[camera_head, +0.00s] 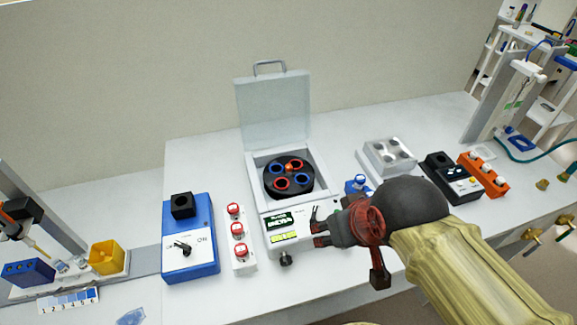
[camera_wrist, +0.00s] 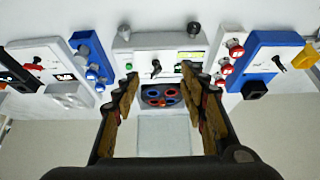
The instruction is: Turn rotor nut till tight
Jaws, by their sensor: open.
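The centrifuge (camera_head: 298,210) stands on the white bench with its clear lid (camera_head: 274,108) raised. Its dark round rotor (camera_head: 289,179) holds red and blue ringed tube places. The nut is too small to make out clearly there.
A blue device (camera_head: 190,245) with a black block and a white strip with red knobs (camera_head: 238,238) stand left of the centrifuge. A grey block (camera_head: 389,156), a black device (camera_head: 450,178) and an orange rack (camera_head: 484,174) stand to the right. The raised lid backs the rotor.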

